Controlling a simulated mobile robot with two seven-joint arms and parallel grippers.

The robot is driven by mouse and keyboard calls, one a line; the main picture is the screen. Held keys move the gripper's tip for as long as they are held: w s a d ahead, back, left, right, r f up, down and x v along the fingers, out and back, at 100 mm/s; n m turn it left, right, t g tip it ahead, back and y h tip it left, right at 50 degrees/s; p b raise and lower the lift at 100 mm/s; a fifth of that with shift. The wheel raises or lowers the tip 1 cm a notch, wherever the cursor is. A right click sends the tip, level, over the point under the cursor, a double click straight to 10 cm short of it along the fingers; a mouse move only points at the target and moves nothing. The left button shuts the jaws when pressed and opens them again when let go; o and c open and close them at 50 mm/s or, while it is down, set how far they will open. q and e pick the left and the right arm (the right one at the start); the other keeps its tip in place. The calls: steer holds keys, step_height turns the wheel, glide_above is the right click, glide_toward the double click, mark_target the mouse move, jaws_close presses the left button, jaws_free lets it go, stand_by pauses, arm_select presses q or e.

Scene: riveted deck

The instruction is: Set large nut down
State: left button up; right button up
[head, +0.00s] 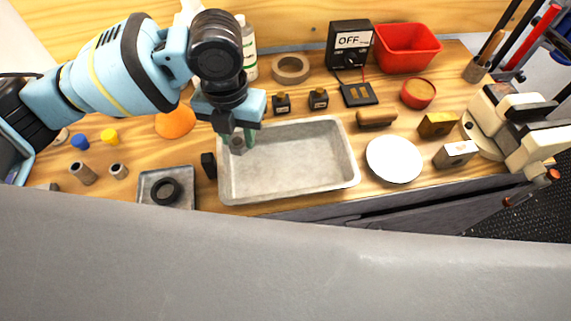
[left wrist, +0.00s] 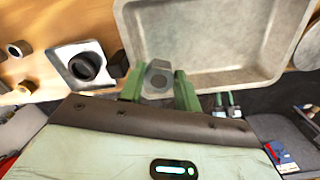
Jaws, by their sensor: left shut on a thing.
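My left gripper (head: 242,138) is at the left end of a shallow grey metal tray (head: 300,180). It is shut on the large nut (left wrist: 157,80), a grey metal nut with a round hole, which shows between the green fingers in the left wrist view. In the head view the nut (head: 237,145) is partly hidden by the gripper. The nut appears over the tray's left edge area; I cannot tell whether it touches the tray floor. My right gripper does not show in either view.
A small square tray (head: 180,200) with a black ring (head: 165,191) lies left of the large tray, with a black block (head: 209,165) between. A white plate (head: 394,160) is to the right. The large tray's middle is empty.

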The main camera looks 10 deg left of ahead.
mark_target(249, 171)
arm_select(q)
steer(key=m, duration=0.3)
steer(key=shift+w+d, duration=0.1)
steer(key=shift+d, duration=0.25)
steer(key=shift+f+b, duration=0.3)
steer(key=shift+f, duration=4.7)
steer(key=shift+f, duration=0.15)
steer(key=o, duration=1)
step_height(249, 171, up, 12)
steer(key=shift+r+p, duration=0.15)
steer(key=shift+p, duration=0.25)
